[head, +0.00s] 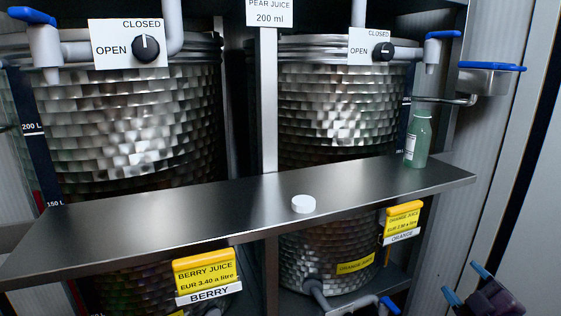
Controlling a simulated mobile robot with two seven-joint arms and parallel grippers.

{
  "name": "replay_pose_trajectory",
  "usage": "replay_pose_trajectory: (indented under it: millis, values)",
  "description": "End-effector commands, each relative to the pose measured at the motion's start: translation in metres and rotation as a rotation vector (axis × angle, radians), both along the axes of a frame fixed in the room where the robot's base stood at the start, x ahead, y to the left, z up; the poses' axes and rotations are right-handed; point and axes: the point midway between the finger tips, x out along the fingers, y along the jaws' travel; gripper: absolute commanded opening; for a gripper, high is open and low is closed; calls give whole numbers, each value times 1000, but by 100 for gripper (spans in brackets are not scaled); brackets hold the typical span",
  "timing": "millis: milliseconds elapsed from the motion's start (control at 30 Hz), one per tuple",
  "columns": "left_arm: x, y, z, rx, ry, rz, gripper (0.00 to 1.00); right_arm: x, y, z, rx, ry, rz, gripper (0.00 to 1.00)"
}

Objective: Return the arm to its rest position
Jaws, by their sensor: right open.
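My right gripper (467,284) shows at the bottom right corner of the head view. Its two blue-tipped fingers are apart with nothing between them. It is below and to the right of the steel shelf (150,218), clear of it. A green glass bottle (418,140) with a label stands upright near the shelf's right end. A white round cap (303,204) lies on the shelf near the middle. My left gripper is out of view.
Two dimpled steel tanks (130,120) (335,105) stand behind the shelf, with knobs (146,49) (383,52) and blue-handled taps. Yellow price signs (205,270) (404,216) hang under the shelf's front edge. A pale panel borders the right.

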Motion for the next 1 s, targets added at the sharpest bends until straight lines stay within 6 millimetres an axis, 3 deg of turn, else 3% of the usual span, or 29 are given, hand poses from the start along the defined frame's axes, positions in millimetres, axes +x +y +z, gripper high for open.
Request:
replay_pose_trajectory:
  millis: [33,200,433,567,700,1000]
  values:
    - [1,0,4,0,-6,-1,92,-14,6,-28,89,68,-15,70]
    - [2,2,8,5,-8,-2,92,-65,34,-114,360,283,-67,70]
    - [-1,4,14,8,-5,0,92,-158,92,-201,668,503,-152,70]
    - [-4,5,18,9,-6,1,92,-203,115,-225,758,572,-214,70]
    - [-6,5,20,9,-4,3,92,-232,119,-237,795,611,-263,70]
    - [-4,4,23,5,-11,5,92,-244,116,-242,791,629,-278,70]
